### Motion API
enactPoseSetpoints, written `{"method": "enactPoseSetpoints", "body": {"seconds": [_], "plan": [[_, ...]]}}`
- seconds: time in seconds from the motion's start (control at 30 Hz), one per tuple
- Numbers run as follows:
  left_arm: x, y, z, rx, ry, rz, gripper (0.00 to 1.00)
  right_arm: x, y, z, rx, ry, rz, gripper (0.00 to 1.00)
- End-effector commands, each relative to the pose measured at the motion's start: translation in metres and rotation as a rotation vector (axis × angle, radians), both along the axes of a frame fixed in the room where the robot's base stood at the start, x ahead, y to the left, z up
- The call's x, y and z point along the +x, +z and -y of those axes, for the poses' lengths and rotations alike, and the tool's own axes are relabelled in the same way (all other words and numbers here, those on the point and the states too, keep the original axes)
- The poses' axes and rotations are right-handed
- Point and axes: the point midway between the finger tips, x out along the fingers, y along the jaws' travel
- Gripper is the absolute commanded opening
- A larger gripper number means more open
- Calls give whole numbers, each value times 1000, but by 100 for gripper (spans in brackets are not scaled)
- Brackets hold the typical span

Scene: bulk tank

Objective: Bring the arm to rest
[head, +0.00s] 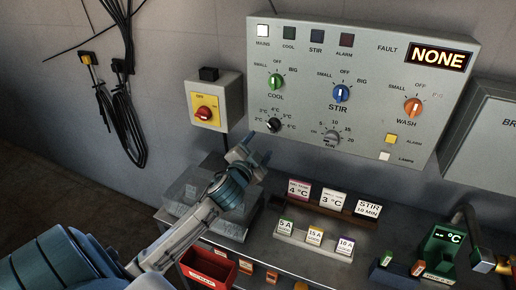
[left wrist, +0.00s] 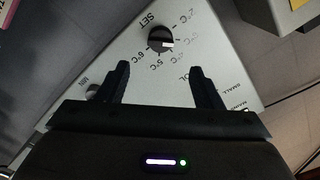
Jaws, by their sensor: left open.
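My left gripper (head: 250,147) is in front of the lower left of the grey control panel (head: 310,105) in the head view, above the bench. It is open with nothing between its fingers. In the left wrist view its two dark fingers (left wrist: 163,85) point toward the panel face, with the black temperature knob (left wrist: 161,39) beyond the fingertips. That knob also shows in the head view (head: 273,125). Whether the fingers touch the panel cannot be told. My right gripper is not in view.
A yellow box with a red switch (head: 206,114) is on the wall at left. The bench (head: 290,253) holds label cards (head: 332,197), a red bin (head: 208,267) and a green display unit (head: 440,246). Black cables (head: 122,120) hang on the wall. A second grey box (head: 485,135) is at right.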

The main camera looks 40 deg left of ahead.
Motion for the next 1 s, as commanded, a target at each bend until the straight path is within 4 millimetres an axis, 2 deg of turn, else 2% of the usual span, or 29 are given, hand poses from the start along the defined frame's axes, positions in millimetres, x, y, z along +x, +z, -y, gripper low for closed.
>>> {"method": "enactPoseSetpoints", "body": {"seconds": [0.33,0.47,0.57,0.6,0.7,0.8,1.0], "plan": [[-2,-3,1,-8,3,-8,60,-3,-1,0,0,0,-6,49],[-22,-34,9,-83,32,-97,60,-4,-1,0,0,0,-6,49],[-60,-80,24,-199,79,-246,60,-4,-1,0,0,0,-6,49],[-80,-101,32,-253,103,-321,60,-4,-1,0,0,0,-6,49],[-132,-143,52,-373,155,-502,60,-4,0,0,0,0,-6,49],[-175,-169,69,-456,192,-642,60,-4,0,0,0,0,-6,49],[-241,-197,97,-568,241,-850,60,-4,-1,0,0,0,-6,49]]}}
